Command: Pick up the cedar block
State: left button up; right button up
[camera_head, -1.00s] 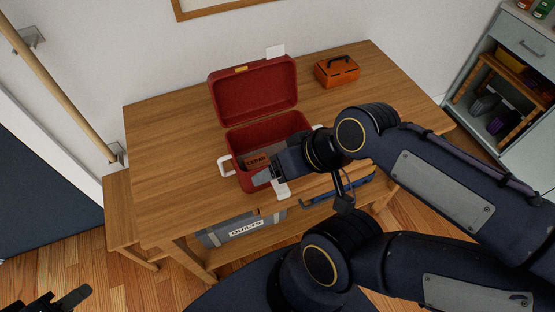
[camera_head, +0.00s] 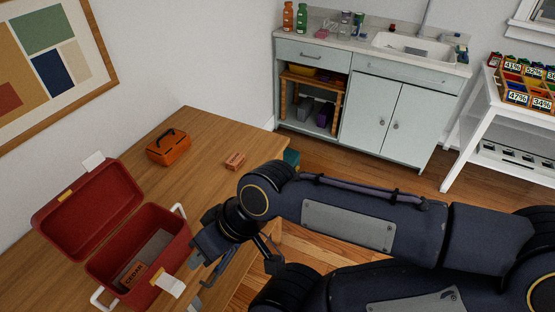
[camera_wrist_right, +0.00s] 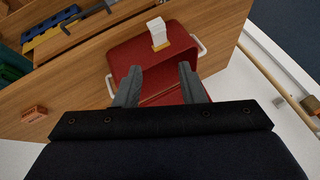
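The cedar block (camera_head: 133,273), a reddish-brown block marked CEDAR, lies inside the open red box (camera_head: 184,241), towards its front left. A grey flat piece is beside it. My right gripper (camera_head: 196,262) is at the box's right front, apart from the block. In the right wrist view the right gripper (camera_wrist_right: 158,72) is open with nothing between its fingers, in front of the red box (camera_wrist_right: 183,36). My left gripper is not in view.
The raised red lid (camera_head: 88,212) stands at the back of the box. A sink cabinet (camera_head: 378,108) and white cart (camera_head: 470,125) stand beyond.

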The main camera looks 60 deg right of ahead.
aim_at(235, 161)
jog(key=z, duration=1.7)
jog(key=i+l+u, duration=0.1)
jog(key=u, duration=0.3)
jog(key=i+l+u, duration=0.1)
jog(key=u, duration=0.35)
jog(key=l+u, duration=0.15)
jog(key=u, duration=0.25)
jog(key=i+l+u, duration=0.1)
jog(key=l, duration=0.35)
jog(key=i+l+u, duration=0.15)
jog(key=l, duration=0.35)
jog(key=i+l+u, duration=0.1)
jog(key=l, duration=0.4)
jog(key=l+u, duration=0.15)
jog(key=l, duration=0.3)
jog(key=i, duration=0.05)
